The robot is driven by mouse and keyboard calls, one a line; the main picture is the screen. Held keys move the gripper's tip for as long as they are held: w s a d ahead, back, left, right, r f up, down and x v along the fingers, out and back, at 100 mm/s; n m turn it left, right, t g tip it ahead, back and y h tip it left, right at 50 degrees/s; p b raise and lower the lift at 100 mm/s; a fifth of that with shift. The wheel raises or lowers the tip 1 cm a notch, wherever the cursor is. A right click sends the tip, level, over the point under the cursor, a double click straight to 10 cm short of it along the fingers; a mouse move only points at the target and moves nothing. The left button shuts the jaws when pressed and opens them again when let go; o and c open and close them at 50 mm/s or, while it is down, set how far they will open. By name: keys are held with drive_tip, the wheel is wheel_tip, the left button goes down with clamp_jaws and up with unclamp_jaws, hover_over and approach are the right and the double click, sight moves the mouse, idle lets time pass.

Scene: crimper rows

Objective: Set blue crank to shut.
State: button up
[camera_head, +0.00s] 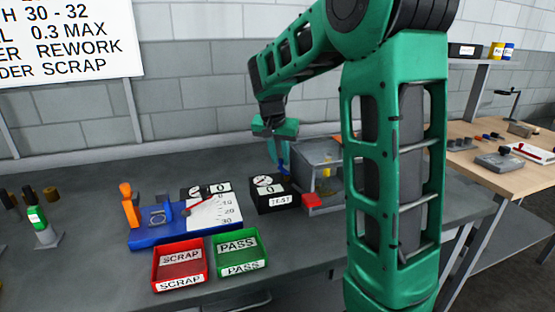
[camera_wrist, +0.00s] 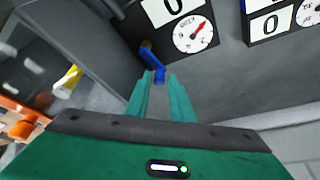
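The blue crank (camera_wrist: 151,58) shows in the wrist view beside the black gauge box (camera_wrist: 206,45). It has a bent arm, and its near end lies at the tips of my gripper (camera_wrist: 160,76). The two green fingers are apart, with a gap around that end; I cannot tell whether they touch it. In the head view my gripper (camera_head: 279,158) points down above the crank, of which only a small blue bit (camera_head: 284,168) shows. The black box (camera_head: 273,199) has a dial, a zero display and a TEST label. I cannot read the crank's setting.
A blue crimp tester (camera_head: 160,235) with an orange handle stands left. Red SCRAP (camera_head: 180,282) and green PASS (camera_head: 241,268) trays lie in front.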

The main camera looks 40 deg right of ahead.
drive_tip(key=shift+d+f, duration=0.1)
drive_tip(key=shift+f, duration=0.15)
clamp_jaws()
drive_tip(key=shift+d+m, duration=0.25)
drive_tip(key=shift+m, duration=0.65)
unclamp_jaws()
drive_tip(key=shift+r, duration=0.1)
